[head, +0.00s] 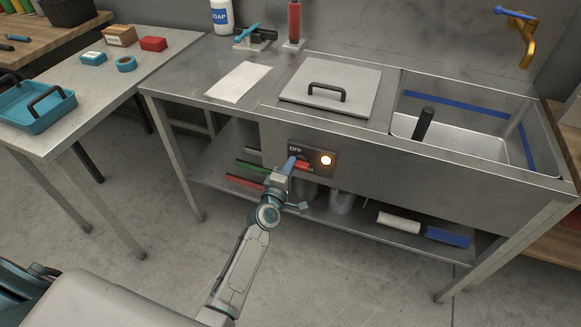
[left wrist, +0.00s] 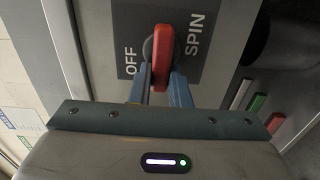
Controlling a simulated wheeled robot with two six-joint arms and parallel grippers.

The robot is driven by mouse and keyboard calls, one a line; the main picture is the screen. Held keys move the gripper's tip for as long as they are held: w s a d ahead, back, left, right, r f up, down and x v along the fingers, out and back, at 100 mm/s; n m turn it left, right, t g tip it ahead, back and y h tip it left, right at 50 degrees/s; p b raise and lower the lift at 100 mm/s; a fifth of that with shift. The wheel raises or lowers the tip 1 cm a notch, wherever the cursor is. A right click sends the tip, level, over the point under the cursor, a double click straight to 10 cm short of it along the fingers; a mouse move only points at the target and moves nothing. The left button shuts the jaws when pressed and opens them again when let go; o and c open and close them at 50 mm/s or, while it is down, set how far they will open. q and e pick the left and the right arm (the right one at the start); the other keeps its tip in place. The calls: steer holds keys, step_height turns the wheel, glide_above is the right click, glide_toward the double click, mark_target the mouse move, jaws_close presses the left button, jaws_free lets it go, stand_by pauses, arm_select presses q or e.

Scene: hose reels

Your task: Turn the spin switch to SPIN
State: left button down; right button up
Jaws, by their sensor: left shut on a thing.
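The spin switch is a red handle (head: 303,166) on a dark panel (head: 328,174) on the front of the steel sink bench. In the left wrist view the red handle (left wrist: 162,58) stands between the OFF label (left wrist: 130,62) and the SPIN label (left wrist: 196,35). My left gripper (head: 292,164) is shut on the handle, with a blue finger on each side in the wrist view. The round lamp (head: 326,160) beside the switch glows. My right gripper is not in view.
The bench has a lidded basin (head: 350,82) and an open basin (head: 470,125). The low shelf below holds a white roll (head: 398,221), a blue roll (head: 447,237) and coloured rods (head: 250,166). A side table with a teal tray (head: 45,118) stands left; the floor between is clear.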

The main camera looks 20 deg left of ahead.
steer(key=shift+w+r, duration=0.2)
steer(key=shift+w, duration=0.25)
arm_select(q)
steer(key=c, duration=1.4)
jaws_free()
steer(key=shift+o, duration=0.2)
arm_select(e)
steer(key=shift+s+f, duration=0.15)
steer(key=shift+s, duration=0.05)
